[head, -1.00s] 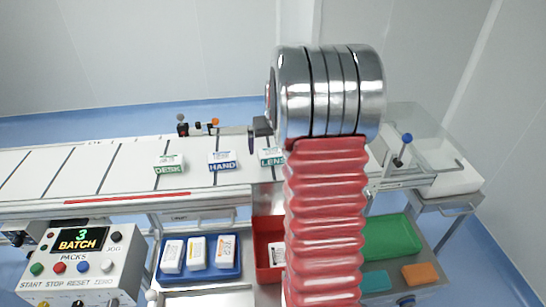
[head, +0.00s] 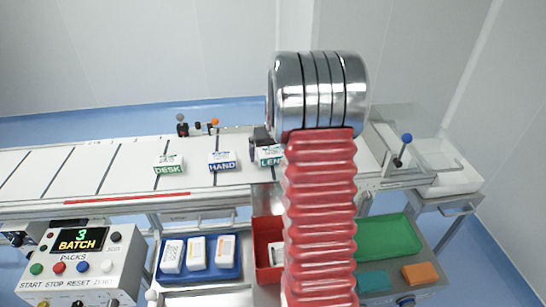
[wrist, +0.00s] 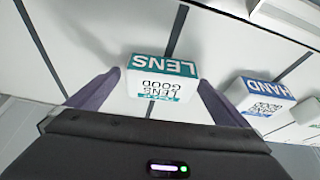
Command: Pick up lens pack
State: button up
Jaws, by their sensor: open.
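The lens pack (wrist: 162,80) is a white box with a teal LENS label, lying on the white belt. In the wrist view it sits between the two purple fingers of my gripper (wrist: 160,98), with a gap on each side. My gripper is open. In the head view the lens pack (head: 270,156) shows beside my red arm, which hides its right part. In that view most of my gripper is hidden behind the arm.
The HAND pack (head: 222,160) and DESK pack (head: 169,164) stand to the left on the belt (head: 90,175). A blue tray (head: 200,275) with three packs, a red bin (head: 264,232) and a green tray (head: 388,238) lie below. The control box (head: 85,262) is at lower left.

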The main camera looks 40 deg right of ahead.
aim_at(272, 151)
jog(key=shift+c, duration=0.6)
jog(key=c, duration=1.1)
notch_tip(272, 151, up, 10)
jog(key=shift+r, duration=0.1)
